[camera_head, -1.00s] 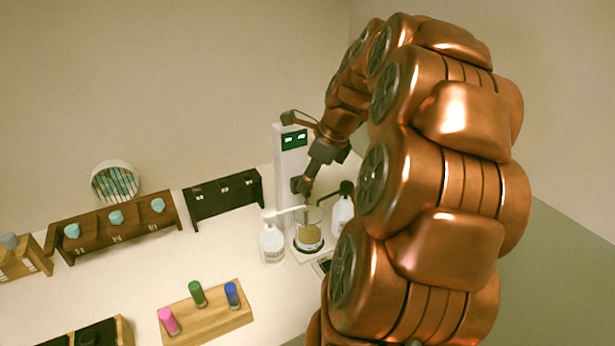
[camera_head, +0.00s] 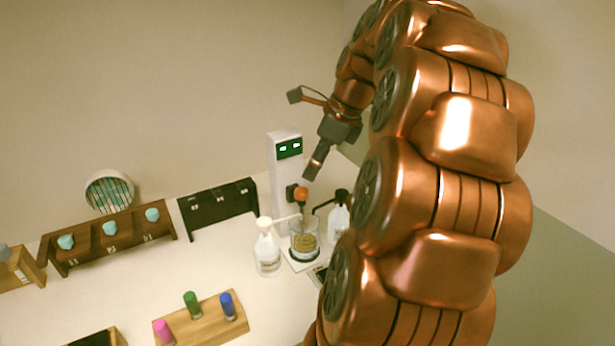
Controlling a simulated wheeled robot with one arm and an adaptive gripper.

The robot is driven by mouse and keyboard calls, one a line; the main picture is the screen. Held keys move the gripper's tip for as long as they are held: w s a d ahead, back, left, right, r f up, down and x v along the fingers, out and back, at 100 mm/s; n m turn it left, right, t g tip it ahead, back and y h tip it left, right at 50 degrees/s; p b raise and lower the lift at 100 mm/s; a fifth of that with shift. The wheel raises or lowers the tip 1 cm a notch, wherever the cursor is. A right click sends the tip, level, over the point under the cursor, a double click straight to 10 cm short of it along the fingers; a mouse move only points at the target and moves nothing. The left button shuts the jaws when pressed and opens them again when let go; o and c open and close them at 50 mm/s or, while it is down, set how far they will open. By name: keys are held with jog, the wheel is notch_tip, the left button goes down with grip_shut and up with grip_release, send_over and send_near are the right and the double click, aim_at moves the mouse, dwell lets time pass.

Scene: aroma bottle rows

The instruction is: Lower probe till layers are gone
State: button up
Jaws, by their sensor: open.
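The homogenizer tower (camera_head: 289,165), white with a green display, stands at the back of the table. Its probe arm carries an orange knob (camera_head: 301,193) on a dark mount. Below it a glass beaker (camera_head: 304,243) with yellowish liquid stands on a white base; the probe reaches down toward the beaker. Layers in the liquid are too small to tell. My gripper (camera_head: 313,171) is open and empty, above and slightly right of the orange knob, apart from it.
White pump bottles stand left (camera_head: 267,252) and right (camera_head: 338,217) of the beaker. A wooden rack (camera_head: 205,318) holds pink, green and blue vials in front. A dark rack (camera_head: 218,207) and a brown rack (camera_head: 112,240) with teal-topped bottles stand at the back left.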

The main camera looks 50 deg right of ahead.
jog(key=shift+v, duration=2.35)
